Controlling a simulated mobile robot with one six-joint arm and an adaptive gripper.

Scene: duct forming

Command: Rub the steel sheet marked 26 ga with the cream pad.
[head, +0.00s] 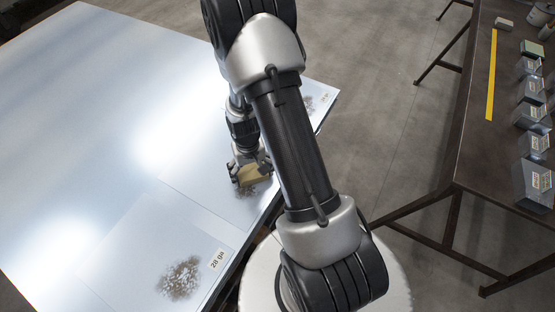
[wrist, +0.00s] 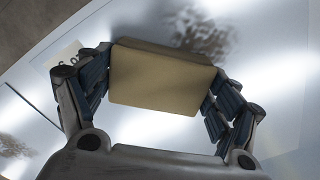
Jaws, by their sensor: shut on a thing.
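My gripper (head: 249,170) is shut on the cream pad (head: 252,176), holding it by its two sides. In the wrist view the pad (wrist: 160,78) sits squarely between the fingers. The pad is over or on the middle steel sheet (head: 205,181), at a dark speckled patch (head: 246,190); I cannot tell whether it touches. The patch also shows past the pad in the wrist view (wrist: 202,35). A pale label (wrist: 66,56) there is mostly hidden by a finger, so its marking cannot be read. The nearer sheet (head: 130,250) is marked 28 ga.
The nearer sheet has its own speckled patch (head: 180,277). Another patch (head: 309,104) lies near the far right edge of the big table (head: 70,90). A dark bench (head: 470,150) at right holds several metal blocks (head: 533,185) and a yellow strip (head: 492,75).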

